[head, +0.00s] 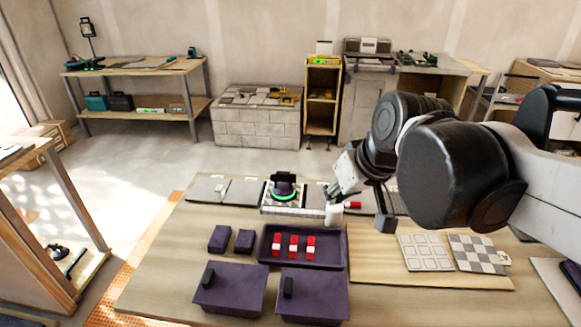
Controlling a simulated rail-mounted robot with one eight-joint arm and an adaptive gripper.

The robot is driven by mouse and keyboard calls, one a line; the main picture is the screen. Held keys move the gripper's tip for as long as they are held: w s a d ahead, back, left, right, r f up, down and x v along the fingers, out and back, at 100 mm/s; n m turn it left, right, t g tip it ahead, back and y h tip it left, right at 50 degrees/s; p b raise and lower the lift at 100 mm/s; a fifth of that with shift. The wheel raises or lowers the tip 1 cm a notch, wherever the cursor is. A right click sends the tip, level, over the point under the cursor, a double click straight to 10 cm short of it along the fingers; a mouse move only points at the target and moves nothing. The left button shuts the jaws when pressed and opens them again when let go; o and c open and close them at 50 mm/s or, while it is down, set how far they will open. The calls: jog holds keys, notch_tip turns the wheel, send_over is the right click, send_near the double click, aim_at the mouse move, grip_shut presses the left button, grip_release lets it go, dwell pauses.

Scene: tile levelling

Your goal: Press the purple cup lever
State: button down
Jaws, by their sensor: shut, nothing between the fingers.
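A white cylinder (334,213) stands just below my gripper. A purple tray (267,257) holds red and white pieces. Small purple blocks (219,238) lie left of the tray. A board with tile samples (425,253) lies at right.

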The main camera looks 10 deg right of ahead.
jog(key=w+d+f+n+g+y+b, duration=0.1)
jog(key=w+f+n+y+b, duration=0.15)
jog(key=w, duration=1.05)
jog(key=w+f+n+g+y+b, duration=0.1)
jog(key=w+n+y+b, duration=0.25)
jog(key=w, duration=0.85)
jog(key=w+d+f+n+y+b, duration=0.2)
jog(key=w+d+f+n+b, duration=0.1)
jog(key=w+d+f, duration=0.2)
jog(key=w+d+f+n+y+b, duration=0.3)
jog(key=w+d+f, duration=0.1)
jog(key=w+f, duration=0.5)
jog(key=w, duration=0.2)
jog(key=shift+w+d+f+n+y, duration=0.15)
jog(key=shift+w+d+n+y, duration=0.15)
jog(key=shift+d, duration=0.1)
jog(key=w+a+f+b, duration=0.1)
jog(key=a+f, duration=0.1)
jog(key=a, duration=0.1)
jog(key=w+a+f+b, duration=0.1)
jog(key=a+f, duration=0.1)
jog(key=w+a+f+b, duration=0.1)
jog(key=a+f, duration=0.1)
jog(key=a, duration=0.1)
jog(key=shift+a+f, duration=0.1)
jog(key=shift+a, duration=0.2)
jog(key=shift+s+f, duration=0.1)
jog(key=shift+f, duration=0.5)
